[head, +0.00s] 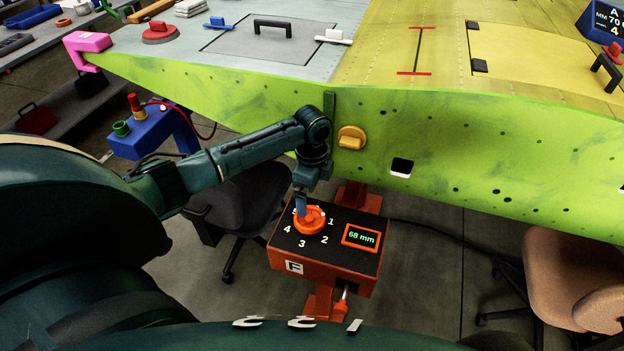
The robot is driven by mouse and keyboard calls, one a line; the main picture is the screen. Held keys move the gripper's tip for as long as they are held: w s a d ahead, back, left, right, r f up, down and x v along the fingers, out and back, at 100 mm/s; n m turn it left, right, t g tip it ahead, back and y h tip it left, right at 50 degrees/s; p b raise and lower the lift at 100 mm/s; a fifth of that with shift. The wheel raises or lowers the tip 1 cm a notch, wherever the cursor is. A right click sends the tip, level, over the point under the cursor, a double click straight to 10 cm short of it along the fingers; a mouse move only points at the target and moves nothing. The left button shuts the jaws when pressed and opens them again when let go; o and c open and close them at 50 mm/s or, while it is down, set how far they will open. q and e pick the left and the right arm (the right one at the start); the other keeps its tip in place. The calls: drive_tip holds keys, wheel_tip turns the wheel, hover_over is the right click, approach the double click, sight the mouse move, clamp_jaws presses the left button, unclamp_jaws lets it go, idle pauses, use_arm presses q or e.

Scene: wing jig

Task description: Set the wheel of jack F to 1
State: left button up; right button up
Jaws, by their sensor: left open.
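Jack F is an orange box (350,272) with a black top, below the green wing edge, marked with a white F plate (294,267). Its round orange wheel (311,220) sits on the top, with white numbers around it; 1, 2, 3 and 4 can be read. The wheel's pointer setting is too small to tell. A display (361,237) on the box reads 68 mm. My left gripper (300,212) is open, pointing down at the wheel's left far side; whether it touches the wheel is unclear. It partly hides the far numbers. My right gripper is not in view.
The green wing panel (450,150) runs just behind the jack, with a yellow knob (351,138) on it. A dark chair (240,205) stands left of the jack and a tan chair (575,270) at right. A blue box (150,130) is at left.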

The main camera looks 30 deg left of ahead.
use_arm(q)
wheel_tip(320, 180, up, 3)
drive_tip(key=shift+r, duration=0.1)
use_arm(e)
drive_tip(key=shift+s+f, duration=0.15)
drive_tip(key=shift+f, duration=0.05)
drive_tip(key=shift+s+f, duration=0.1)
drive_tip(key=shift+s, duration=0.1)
